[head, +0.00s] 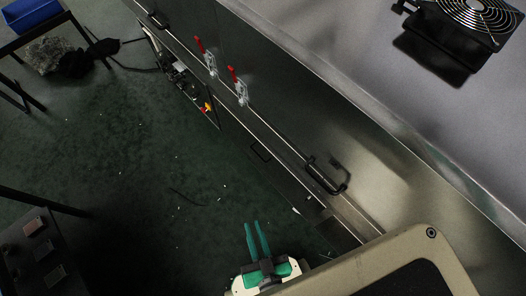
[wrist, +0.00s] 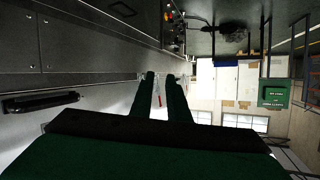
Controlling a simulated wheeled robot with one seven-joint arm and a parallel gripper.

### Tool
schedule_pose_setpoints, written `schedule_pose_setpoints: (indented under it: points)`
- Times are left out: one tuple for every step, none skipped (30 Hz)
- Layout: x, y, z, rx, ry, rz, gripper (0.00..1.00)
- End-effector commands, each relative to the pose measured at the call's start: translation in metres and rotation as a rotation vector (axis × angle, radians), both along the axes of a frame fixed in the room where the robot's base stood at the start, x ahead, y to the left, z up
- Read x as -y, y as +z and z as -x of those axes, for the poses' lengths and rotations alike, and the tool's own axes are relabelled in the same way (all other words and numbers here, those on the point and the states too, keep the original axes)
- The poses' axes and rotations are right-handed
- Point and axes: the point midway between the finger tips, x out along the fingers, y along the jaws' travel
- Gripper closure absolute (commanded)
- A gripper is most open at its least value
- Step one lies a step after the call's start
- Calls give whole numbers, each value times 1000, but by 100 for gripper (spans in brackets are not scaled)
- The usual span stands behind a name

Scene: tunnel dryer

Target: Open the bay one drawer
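The long grey metal dryer front (head: 290,120) runs diagonally across the head view. No bay label is readable, so I cannot tell which is bay one; no drawer visibly stands out. My gripper (head: 253,223), with green fingers, is open with a narrow gap, empty, and apart from the handles. In the wrist view a black handle (wrist: 40,101) lies left of the fingers.
Two red-handled toggle clamps (head: 206,55) (head: 238,85) stick out from the front. A fan (head: 475,15) sits on the top. Cluttered parts (head: 185,80) stand near the front's far end. A dark table (head: 40,250) is at lower left. Green floor between is mostly clear.

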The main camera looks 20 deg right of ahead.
Motion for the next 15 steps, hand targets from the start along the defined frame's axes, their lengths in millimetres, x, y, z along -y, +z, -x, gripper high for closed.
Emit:
schedule_pose_setpoints:
  points:
    - [10, -31, -5, -33, -45, -62, 85]
    - [16, -51, -7, -56, -75, -108, 85]
    - [24, -77, -10, -87, -115, -174, 85]
    - [29, -97, -13, -109, -146, -225, 85]
    - [35, -115, -16, -129, -175, -277, 85]
    - [41, -138, -20, -153, -213, -347, 85]
    - [45, -155, -23, -170, -241, -402, 85]
    - [49, -171, -27, -184, -270, -457, 85]
    - [54, -190, -33, -199, -304, -533, 85]
    - [57, -204, -38, -208, -329, -591, 85]
    - [61, -217, -44, -216, -352, -651, 85]
    - [64, -233, -52, -222, -381, -731, 85]
    - [67, -243, -59, -225, -402, -793, 85]
    - [71, -253, -66, -226, -423, -856, 85]
    - [74, -264, -77, -222, -446, -941, 85]
